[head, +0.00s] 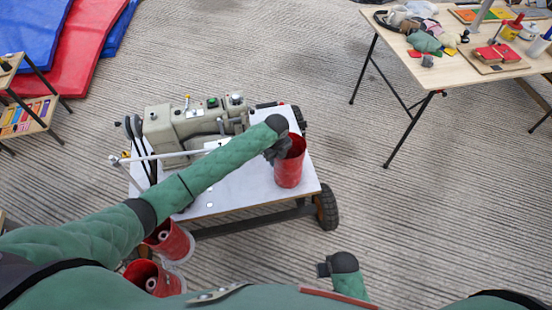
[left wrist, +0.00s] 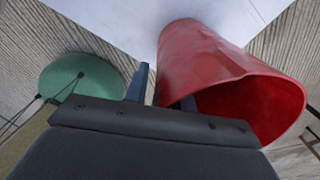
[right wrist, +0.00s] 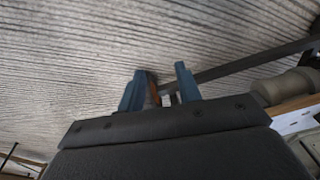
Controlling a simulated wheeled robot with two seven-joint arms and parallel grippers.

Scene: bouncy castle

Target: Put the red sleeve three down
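A red sleeve (head: 289,168), an open-topped tube, appears to stand upright on the right end of the white cart top (head: 235,195). My left gripper (head: 275,152) is at its upper left rim. In the left wrist view the red sleeve (left wrist: 205,65) has one blue finger outside its wall and the other partly hidden inside its mouth. The fingers look apart, with the wall between them. Two more red sleeves, one (head: 175,243) behind the other (head: 140,273), are low at the cart's near left. My right gripper (right wrist: 160,85) is open and empty over the floor.
A beige machine (head: 190,127) with knobs fills the back of the cart. A wooden table (head: 470,60) with tools and cloths stands at the upper right. Red and blue mats (head: 75,50) lie at the upper left. The ribbed floor right of the cart is clear.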

